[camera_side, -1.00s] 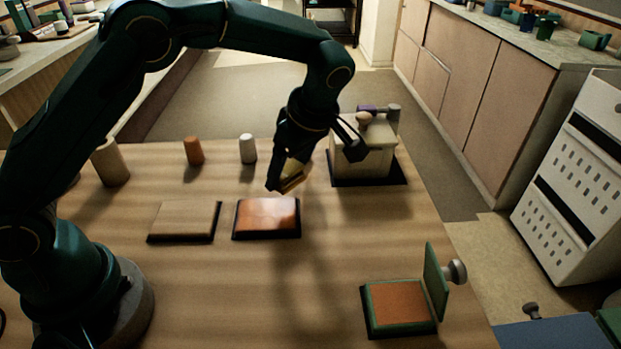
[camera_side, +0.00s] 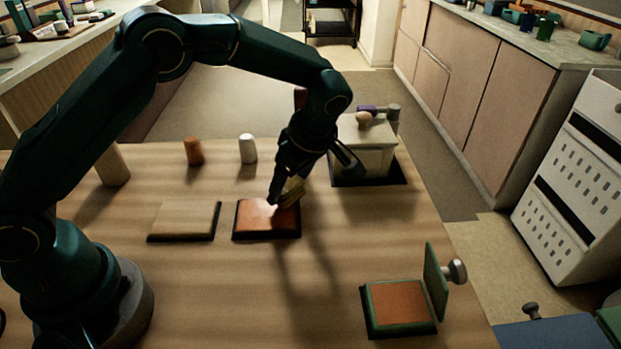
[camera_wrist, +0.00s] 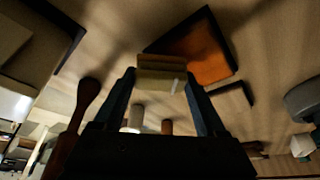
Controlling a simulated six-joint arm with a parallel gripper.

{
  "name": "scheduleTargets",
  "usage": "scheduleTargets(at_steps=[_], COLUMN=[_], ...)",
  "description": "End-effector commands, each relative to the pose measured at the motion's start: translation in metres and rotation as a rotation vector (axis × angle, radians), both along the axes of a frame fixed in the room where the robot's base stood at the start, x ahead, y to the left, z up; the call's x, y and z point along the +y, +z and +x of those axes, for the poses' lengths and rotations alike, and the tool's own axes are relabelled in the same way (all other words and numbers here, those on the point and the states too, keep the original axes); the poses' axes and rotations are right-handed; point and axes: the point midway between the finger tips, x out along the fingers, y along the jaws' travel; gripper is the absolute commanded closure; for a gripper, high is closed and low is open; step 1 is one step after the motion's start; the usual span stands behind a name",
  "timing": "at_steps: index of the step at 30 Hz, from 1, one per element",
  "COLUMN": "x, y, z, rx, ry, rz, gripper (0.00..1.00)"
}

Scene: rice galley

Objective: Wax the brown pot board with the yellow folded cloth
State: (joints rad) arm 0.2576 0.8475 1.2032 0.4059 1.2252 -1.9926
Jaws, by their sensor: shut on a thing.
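The brown pot board (camera_side: 255,222), orange-brown with a dark edge, lies flat on the table, left of the light box. A glossy highlight shows on its top. My gripper (camera_side: 286,192) is shut on the yellow folded cloth (camera_side: 294,189) and holds it low at the board's back right corner. The side view does not clearly show whether the cloth touches the board. In the wrist view the cloth (camera_wrist: 161,75) sits between both fingers, and the board (camera_wrist: 207,60) is just to its right. My gripper hides part of the cloth.
A pale board (camera_side: 185,219) lies left of the brown one. An orange cylinder (camera_side: 194,151) and a white cylinder (camera_side: 248,149) stand behind. A light box (camera_side: 364,158) stands at the back right. A green-framed pad (camera_side: 400,305) with a raised lid is front right. The front middle is clear.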

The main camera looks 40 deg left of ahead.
Motion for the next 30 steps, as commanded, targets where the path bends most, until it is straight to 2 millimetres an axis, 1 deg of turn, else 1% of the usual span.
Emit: scheduleTargets(at_steps=[23,26,30], x=[0.000,0.000,0.000], y=[-0.009,-0.008,-0.007], z=[0.000,-0.002,-0.011], rx=[0.000,0.000,0.000], ry=[0.000,0.000,-0.001], rz=[0.001,0.000,0.001], gripper=[1.00,1.00,1.00])
